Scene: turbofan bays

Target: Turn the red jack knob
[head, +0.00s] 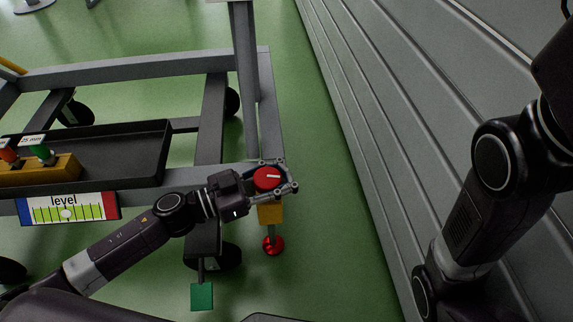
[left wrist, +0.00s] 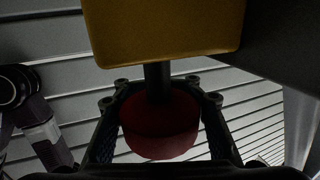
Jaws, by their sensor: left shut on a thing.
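The red jack knob (head: 267,178) is a round red cap with a white pointer mark, at the right corner of the grey cart frame in the head view. A yellow block (head: 271,213) sits at the jack, with a red foot (head: 273,246) on a stem below it. My left gripper (head: 284,177) is shut on the knob, with fingers on both sides of it. In the left wrist view the knob (left wrist: 160,126) shows dark red between the fingers, with the yellow block (left wrist: 165,28) beyond it. My right arm shows at the right of the head view; its gripper is out of view.
A level gauge (head: 68,208) with a green-yellow scale hangs on the cart's front rail. A black tray (head: 125,150) behind it holds a yellow block with red and green knobs. A green pedal (head: 201,296) stands low in front. A grey slatted wall (head: 345,130) runs along the right.

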